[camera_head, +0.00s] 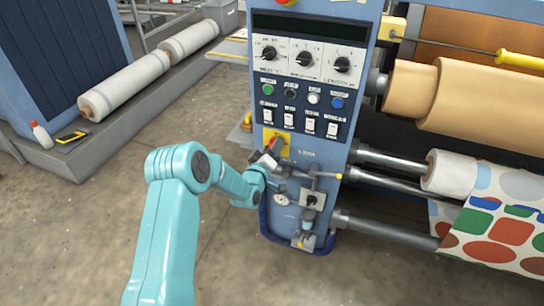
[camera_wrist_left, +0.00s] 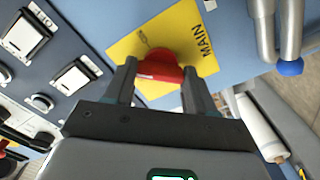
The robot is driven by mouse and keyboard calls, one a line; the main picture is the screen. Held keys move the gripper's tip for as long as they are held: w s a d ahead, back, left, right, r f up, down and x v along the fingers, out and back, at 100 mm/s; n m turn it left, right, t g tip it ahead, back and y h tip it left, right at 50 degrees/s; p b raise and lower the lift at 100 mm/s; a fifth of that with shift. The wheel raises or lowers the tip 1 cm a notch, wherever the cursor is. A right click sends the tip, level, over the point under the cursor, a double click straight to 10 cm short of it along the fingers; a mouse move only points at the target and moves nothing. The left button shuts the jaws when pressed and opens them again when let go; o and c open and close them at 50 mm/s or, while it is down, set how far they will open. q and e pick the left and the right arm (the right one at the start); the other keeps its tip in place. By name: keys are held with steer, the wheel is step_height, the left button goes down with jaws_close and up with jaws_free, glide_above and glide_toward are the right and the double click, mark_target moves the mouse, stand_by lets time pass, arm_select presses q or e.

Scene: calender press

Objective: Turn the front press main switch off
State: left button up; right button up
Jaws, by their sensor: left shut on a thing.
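The main switch is a red knob (camera_wrist_left: 158,74) on a yellow plate (camera_wrist_left: 187,32) lettered "MAIN" in the left wrist view. In the head view the yellow plate (camera_head: 284,145) sits low on the blue front panel of the press, with the red knob (camera_head: 270,144) at its left. My left gripper (camera_wrist_left: 158,84) is shut on the red knob, one finger on each side of it. In the head view my teal left arm reaches the panel from below, and its gripper (camera_head: 262,160) is partly hidden at the plate. The right gripper does not show.
Above the switch are rocker switches (camera_head: 289,119), coloured buttons and dials (camera_head: 306,60). Rollers with tan material (camera_head: 450,95) and patterned sheet (camera_head: 495,225) lie to the right.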

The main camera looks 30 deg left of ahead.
arm_select(q)
steer(key=shift+f+n+b, duration=0.15)
steer(key=shift+n+b, duration=4.05)
steer(key=shift+b, duration=0.05)
steer(key=o, duration=1)
steer(key=shift+o, duration=0.2)
steer(key=p+v, duration=0.1)
steer(key=v, duration=1.5)
steer(key=shift+s+p, duration=0.2)
steer(key=shift+p, duration=0.1)
